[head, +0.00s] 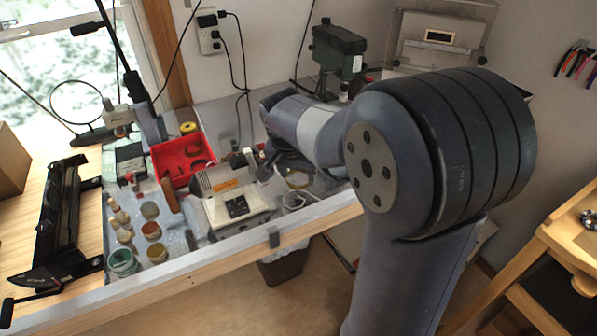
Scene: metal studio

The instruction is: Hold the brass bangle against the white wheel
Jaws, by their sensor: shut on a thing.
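The polishing motor (225,180) stands on the bench, a grey body with an orange label on a pale base. A brown wheel (170,195) is on its left end. The white wheel would be at its right end, but I cannot make it out clearly there. My arm reaches over from the right, and my gripper (268,163) is small and dark beside the motor's right end, partly hidden by my own wrist. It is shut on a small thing. The brass bangle is too small and covered to see, and I cannot tell whether it touches the wheel.
A red bin (183,158) sits behind the motor. Several small jars (122,262) stand at the left of the bench, near a black tool (62,235). A green drill press (338,50) stands at the back. The wooden front edge (190,275) bounds the bench.

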